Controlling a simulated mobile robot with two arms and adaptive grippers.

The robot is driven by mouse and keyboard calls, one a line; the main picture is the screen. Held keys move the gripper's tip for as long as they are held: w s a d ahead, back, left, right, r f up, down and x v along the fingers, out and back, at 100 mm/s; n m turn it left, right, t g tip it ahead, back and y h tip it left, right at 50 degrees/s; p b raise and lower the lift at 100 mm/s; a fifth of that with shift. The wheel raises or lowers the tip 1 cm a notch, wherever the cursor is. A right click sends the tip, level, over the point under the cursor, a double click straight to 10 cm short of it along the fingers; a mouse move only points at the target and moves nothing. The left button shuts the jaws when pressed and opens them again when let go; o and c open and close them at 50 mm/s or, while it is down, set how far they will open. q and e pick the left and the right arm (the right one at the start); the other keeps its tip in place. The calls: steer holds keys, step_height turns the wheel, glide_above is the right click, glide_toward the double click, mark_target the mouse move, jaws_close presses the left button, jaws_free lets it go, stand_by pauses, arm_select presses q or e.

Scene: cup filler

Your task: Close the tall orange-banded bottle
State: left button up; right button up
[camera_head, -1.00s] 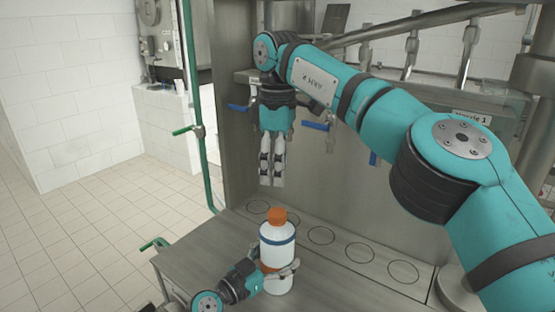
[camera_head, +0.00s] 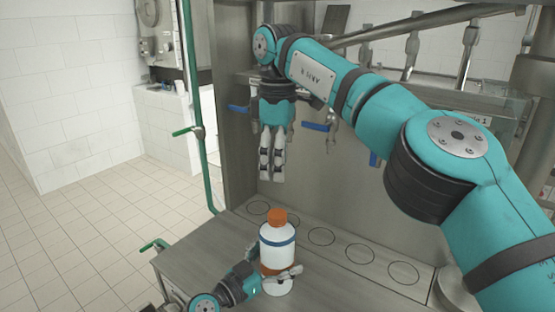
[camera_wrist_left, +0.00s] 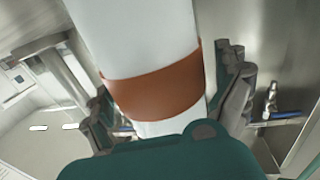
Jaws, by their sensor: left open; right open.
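The tall white bottle (camera_head: 277,254) stands upright on the metal table. It has a dark blue stripe, an orange band low on its body and an orange cap (camera_head: 277,217) on its top; whether the cap is tight cannot be seen. My left gripper (camera_head: 277,268) is open, with its fingers on either side of the bottle at the orange band. The left wrist view shows the bottle's orange band (camera_wrist_left: 155,82) between the fingers. My right gripper (camera_head: 271,176) points down above and behind the bottle, apart from the cap. It is open and empty, its fingers fairly close together.
The metal table (camera_head: 215,255) has a row of circle marks (camera_head: 321,236) behind and right of the bottle. Blue-handled taps (camera_head: 315,126) hang on the filler behind my right arm. A green pipe (camera_head: 200,150) rises at the table's left.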

arm_select(q)
steer(key=v, duration=1)
steer(key=shift+s+a, duration=0.5)
